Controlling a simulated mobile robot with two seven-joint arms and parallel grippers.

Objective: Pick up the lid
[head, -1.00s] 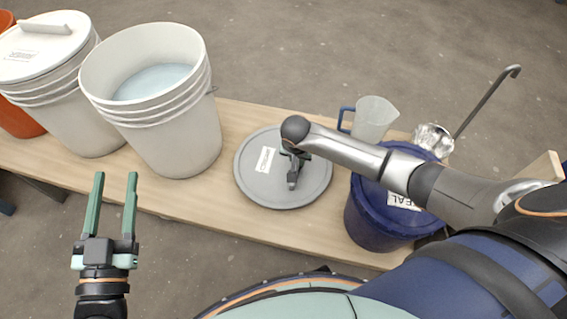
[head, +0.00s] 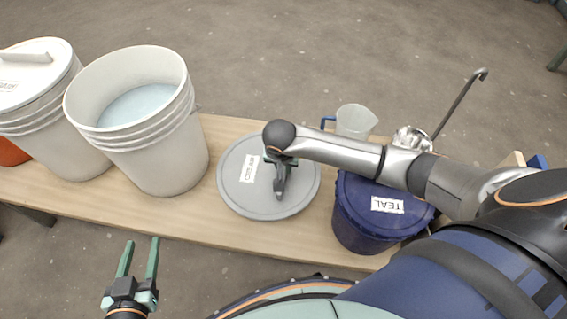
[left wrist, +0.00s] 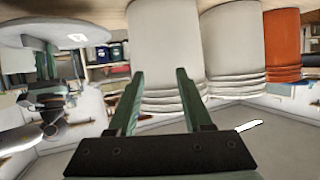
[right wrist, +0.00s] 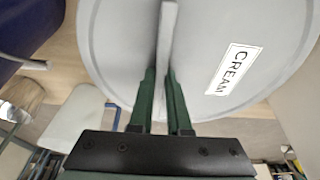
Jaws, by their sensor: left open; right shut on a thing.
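The grey round lid (head: 239,202) with a CREAM label lies level over the wooden table, between the open white bucket and the dark blue bucket. I cannot tell whether it touches the table. My right gripper (head: 279,192) is above it, shut on its upright bar handle. In the right wrist view the lid (right wrist: 120,55) fills the top, with the handle (right wrist: 167,30) between the fingers (right wrist: 163,85). The lid also shows upside down in the left wrist view (left wrist: 40,35). My left gripper (head: 139,258) is open and empty in front of the table.
The open white bucket (head: 165,150) holds pale liquid. A lidded white bucket (head: 62,135) stands left of it. The blue TEAL bucket (head: 365,230), a clear jug (head: 355,121) and a metal ladle (head: 462,98) are at the right. The table (head: 215,235) is bare around the lid.

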